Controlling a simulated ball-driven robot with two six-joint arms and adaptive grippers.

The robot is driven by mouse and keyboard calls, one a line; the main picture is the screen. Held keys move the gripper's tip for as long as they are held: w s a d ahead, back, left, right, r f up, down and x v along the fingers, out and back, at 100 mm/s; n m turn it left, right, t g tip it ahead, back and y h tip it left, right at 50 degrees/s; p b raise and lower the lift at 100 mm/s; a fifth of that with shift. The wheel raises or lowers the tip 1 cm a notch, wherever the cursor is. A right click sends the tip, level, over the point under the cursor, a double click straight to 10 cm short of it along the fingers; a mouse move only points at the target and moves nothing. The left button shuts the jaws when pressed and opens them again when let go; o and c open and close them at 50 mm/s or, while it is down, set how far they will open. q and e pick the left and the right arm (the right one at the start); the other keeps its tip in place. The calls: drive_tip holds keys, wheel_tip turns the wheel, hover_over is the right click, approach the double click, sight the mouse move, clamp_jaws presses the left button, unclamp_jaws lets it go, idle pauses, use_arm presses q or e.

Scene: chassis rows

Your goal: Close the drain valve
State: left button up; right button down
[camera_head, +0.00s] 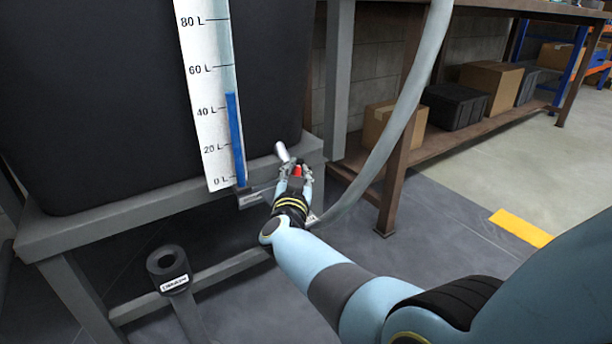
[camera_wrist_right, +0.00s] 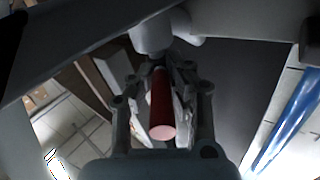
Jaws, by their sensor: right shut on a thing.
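The drain valve has a red handle (camera_wrist_right: 161,105) and a grey body (camera_wrist_right: 152,35), seen in the right wrist view. In the head view the handle's red (camera_head: 297,171) shows between the fingers, below the front edge of the black tank (camera_head: 100,100). My right gripper (camera_head: 296,172) is shut on the red handle, which also lies between its fingers in the right wrist view (camera_wrist_right: 162,100). The fingers partly hide the valve in the head view. My left gripper is not in view.
A grey frame (camera_head: 120,222) carries the tank with its level gauge (camera_head: 205,90), blue up to about 50 L. A grey hose (camera_head: 392,130) curves down on the right. A labelled post (camera_head: 168,268) stands front left. A bench (camera_head: 395,185) with boxes stands right.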

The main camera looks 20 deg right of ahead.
drive_tip(key=shift+w+d+r, duration=0.15)
drive_tip(key=shift+w+r, duration=0.05)
drive_tip(key=shift+r, duration=0.1)
drive_tip(key=c, duration=1.2)
unclamp_jaws()
drive_tip(key=shift+w+f, duration=0.1)
drive_tip(key=shift+f, duration=0.2)
drive_tip(key=shift+s, duration=0.2)
